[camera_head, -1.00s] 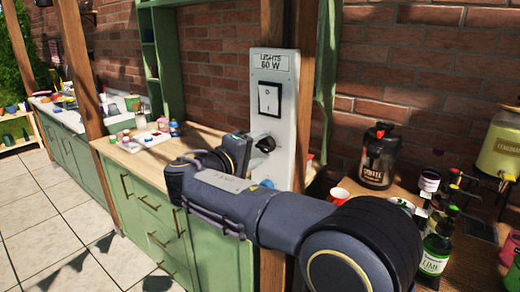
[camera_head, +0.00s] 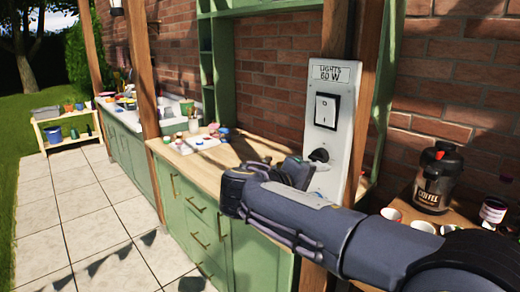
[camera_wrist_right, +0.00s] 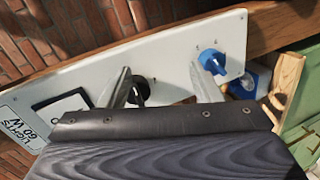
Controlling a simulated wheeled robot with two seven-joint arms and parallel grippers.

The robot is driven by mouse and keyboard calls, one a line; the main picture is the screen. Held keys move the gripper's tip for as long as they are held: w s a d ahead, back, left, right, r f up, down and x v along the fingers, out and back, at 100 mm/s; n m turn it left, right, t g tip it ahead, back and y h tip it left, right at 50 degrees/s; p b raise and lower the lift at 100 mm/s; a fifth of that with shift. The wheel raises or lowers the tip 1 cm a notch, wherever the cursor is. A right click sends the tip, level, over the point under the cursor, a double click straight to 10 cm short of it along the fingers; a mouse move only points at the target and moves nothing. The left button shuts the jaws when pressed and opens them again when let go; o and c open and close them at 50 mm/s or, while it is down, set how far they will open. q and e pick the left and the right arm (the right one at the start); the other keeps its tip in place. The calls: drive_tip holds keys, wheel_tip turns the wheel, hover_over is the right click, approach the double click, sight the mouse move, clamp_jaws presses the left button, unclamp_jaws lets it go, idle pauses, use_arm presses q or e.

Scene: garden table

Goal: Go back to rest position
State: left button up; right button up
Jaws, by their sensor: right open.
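My right gripper (camera_head: 292,170) is in front of the lower part of a white panel (camera_head: 350,110) labelled "LIGHTS 60 W", mounted on a wooden post. In the right wrist view its two fingers (camera_wrist_right: 163,90) are apart with nothing held between them. The panel has a rocker switch (camera_head: 326,111) and a black knob (camera_head: 318,155). In the wrist view the black knob (camera_wrist_right: 139,91) shows just beside one finger; contact cannot be told. A blue knob (camera_wrist_right: 212,62) shows beyond the other finger; in the head view my arm hides it. My left gripper is out of view.
A green cabinet with a wooden top (camera_head: 240,160) stands behind my arm, with a tray of small pots (camera_head: 203,140) on it. A coffee dispenser (camera_head: 437,178) and cups (camera_head: 391,214) are on the right table. Open tiled floor (camera_head: 85,220) lies at left.

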drive_tip(key=s+d+f+m+g+y, duration=0.1)
drive_tip(key=s+d+f+g+y, duration=0.5)
drive_tip(key=s+d+f, duration=0.55)
drive_tip(key=s+a+f+m+t+y, duration=0.1)
drive_tip(key=s+a+f+m+y, duration=0.1)
drive_tip(key=s, duration=0.4)
drive_tip(key=s+a+f+m+t+y+p, duration=0.1)
drive_tip(key=s+a+f+m+y, duration=0.1)
drive_tip(key=s+y, duration=0.2)
drive_tip(key=s+a+f+m+t+y, duration=0.1)
drive_tip(key=s+a+f+m+y, duration=0.1)
drive_tip(key=s, duration=0.6)
drive_tip(key=shift+s+a+f+y+p, duration=0.4)
drive_tip(key=shift+a+f+y, duration=0.15)
drive_tip(key=shift+y, duration=0.35)
